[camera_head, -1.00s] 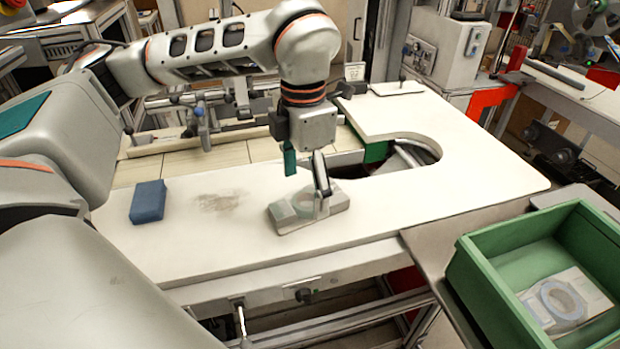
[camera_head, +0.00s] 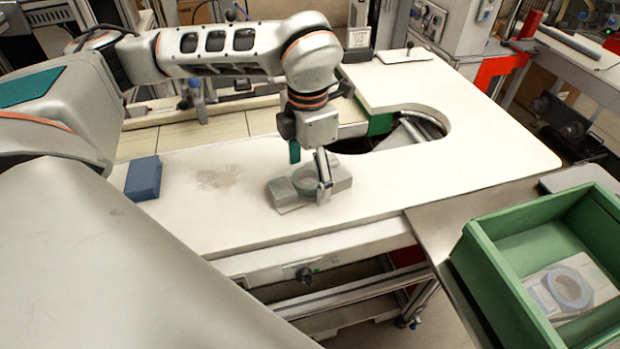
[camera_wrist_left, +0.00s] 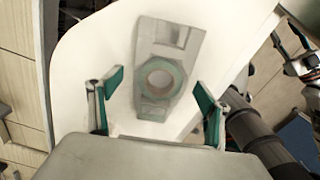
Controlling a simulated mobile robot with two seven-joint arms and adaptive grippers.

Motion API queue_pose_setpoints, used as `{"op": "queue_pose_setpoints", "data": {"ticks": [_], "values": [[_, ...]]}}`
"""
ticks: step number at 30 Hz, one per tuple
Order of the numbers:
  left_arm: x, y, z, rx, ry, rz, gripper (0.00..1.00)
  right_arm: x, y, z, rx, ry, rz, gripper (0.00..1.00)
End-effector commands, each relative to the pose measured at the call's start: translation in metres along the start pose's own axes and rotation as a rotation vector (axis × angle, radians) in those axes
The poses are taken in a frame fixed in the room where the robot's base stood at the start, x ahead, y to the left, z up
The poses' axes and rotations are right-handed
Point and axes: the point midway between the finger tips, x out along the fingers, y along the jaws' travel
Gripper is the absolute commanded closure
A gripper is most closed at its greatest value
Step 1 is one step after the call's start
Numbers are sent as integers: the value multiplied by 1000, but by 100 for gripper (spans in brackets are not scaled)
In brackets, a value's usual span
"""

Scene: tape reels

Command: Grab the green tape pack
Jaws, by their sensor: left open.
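The green tape pack (camera_head: 341,177) is a pale, flat pack with a grey-green ring, lying on the white table. In the left wrist view the pack (camera_wrist_left: 172,41) is straight ahead, with its green ring between the fingers. My left gripper (camera_head: 309,172) is open and points down over the pack. One finger stands in front of the pack and hides part of it. In the left wrist view the open gripper (camera_wrist_left: 158,90) has one green-padded finger on each side, with gaps to the pack. I cannot tell whether the fingertips touch the table. My right gripper is not in view.
A blue block (camera_head: 144,178) lies at the table's left. A round cutout (camera_head: 420,130) opens behind the pack. A green bin (camera_head: 500,292) at lower right holds another pack with a bluish ring (camera_head: 569,288). The table right of the pack is clear.

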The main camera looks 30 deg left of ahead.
Motion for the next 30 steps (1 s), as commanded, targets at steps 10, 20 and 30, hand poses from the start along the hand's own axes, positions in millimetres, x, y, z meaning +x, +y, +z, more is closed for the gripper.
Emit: {"op": "queue_pose_setpoints", "data": {"ticks": [10, 20, 30], "values": [[4, 0, 0, 0, -1, 1, 35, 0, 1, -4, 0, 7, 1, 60], [4, 0, 0, 0, -1, 1, 70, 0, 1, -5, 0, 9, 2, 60], [-9, 0, 1, -1, -4, 1, 70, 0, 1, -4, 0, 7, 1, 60]]}}
